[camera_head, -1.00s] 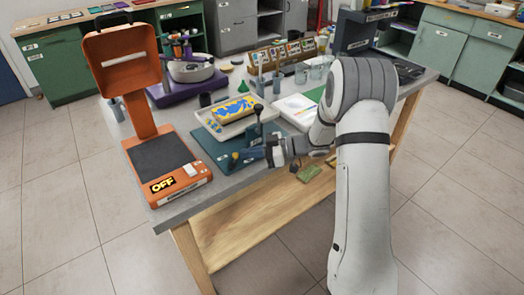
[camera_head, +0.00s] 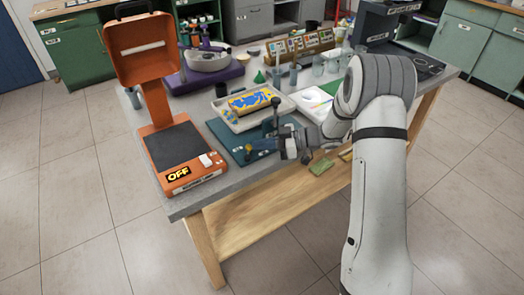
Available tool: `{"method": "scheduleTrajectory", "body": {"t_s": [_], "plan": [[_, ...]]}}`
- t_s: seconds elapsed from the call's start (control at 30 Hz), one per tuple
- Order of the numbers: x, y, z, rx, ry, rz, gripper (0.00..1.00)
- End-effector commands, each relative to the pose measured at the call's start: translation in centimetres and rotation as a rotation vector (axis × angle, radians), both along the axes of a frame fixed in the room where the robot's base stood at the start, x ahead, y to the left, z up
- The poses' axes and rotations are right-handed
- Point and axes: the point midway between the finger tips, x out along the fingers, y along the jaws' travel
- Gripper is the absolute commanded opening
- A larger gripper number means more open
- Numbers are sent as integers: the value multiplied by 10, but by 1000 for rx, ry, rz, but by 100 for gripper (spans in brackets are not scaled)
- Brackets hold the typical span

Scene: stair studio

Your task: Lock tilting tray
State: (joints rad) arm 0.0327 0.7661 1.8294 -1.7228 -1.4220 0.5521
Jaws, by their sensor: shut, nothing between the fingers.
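The cream tilting tray (camera_head: 230,122) sits on a teal base (camera_head: 228,141) near the front of the workbench. It holds a yellow and blue patterned block (camera_head: 252,101) and looks tilted. A dark lever with a black ball top (camera_head: 275,102) stands upright at the tray's front right. A small yellow knob (camera_head: 248,149) shows at the front of the base. My gripper (camera_head: 267,146) is shut and empty, pointing left, low over the base beside the lever and right of the yellow knob. Whether it touches either is too small to tell. The gripper hides part of the base.
An orange device marked OFF (camera_head: 178,150) stands left of the base. A purple stand with a bowl (camera_head: 207,62) is behind. A white palette (camera_head: 313,103), cups and a rack of cards (camera_head: 300,45) fill the right and back.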

Motion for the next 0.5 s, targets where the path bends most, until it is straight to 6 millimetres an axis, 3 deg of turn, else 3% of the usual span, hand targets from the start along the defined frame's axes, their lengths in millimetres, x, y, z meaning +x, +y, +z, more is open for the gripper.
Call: {"method": "scheduleTrajectory", "body": {"t_s": [0.17, 0.5], "plan": [[1, -19, 8, 0, 1, 0, 0], [10, -94, 19, 0, -2, 0, 0]]}}
